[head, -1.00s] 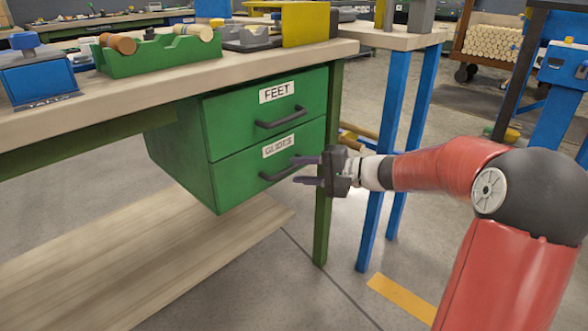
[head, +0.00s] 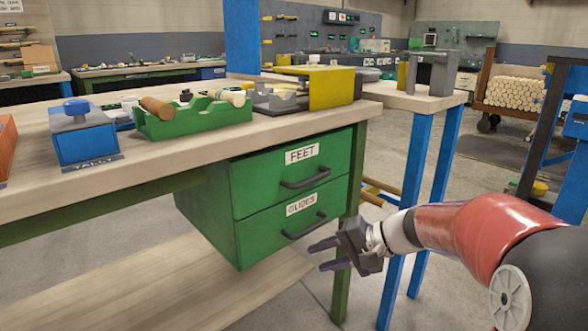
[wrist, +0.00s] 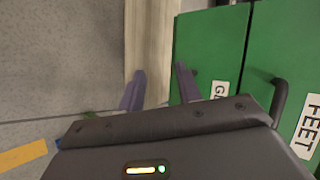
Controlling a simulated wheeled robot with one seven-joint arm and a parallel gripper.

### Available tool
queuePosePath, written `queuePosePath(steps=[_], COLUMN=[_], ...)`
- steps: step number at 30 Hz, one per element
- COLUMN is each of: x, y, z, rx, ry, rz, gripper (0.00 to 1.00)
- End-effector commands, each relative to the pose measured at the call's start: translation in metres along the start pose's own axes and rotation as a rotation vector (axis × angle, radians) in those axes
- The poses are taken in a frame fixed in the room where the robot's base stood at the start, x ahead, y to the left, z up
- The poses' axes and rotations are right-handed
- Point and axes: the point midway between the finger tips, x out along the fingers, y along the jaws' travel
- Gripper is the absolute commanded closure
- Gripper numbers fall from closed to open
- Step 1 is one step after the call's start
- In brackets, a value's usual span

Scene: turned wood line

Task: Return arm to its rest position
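My gripper (head: 326,255) is open and empty in the head view, at the right of the green drawer unit under the bench. Its two fingers are apart and point left, just below and right of the GLIDES drawer (head: 262,232) handle. In the wrist view my gripper (wrist: 160,88) shows nothing between its fingers, with the GLIDES drawer (wrist: 205,55) just right of them. The FEET drawer (head: 262,185) is above the GLIDES drawer. Both drawers look shut. My red arm reaches in from the right.
The wooden bench top (head: 215,150) carries a green rack (head: 190,118) with turned pieces, a blue TALLY box (head: 85,140) and a yellow plate (head: 332,88). Blue table legs (head: 408,200) stand behind my gripper. A cart of dowels (head: 515,95) is at the back right.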

Motion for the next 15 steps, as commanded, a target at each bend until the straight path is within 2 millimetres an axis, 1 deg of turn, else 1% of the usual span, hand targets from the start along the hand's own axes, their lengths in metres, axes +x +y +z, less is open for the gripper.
queuePosePath(steps=[1, 4, 6, 8, 9, 12, 15], x=[-0.004, -0.017, -0.032, -0.048, -0.060, -0.090, -0.116], y=[-0.011, -0.008, -0.005, -0.003, -0.002, 0.002, 0.006], z=[0.029, 0.073, 0.100, 0.120, 0.132, 0.156, 0.172], rx=[-0.052, -0.139, -0.203, -0.263, -0.303, -0.401, -0.486], ry=[-0.013, -0.012, 0.005, 0.032, 0.053, 0.114, 0.176], rz=[0.116, 0.324, 0.452, 0.549, 0.609, 0.728, 0.806], gripper=[0.66, 0.66, 0.66, 0.66, 0.66, 0.66, 0.66])
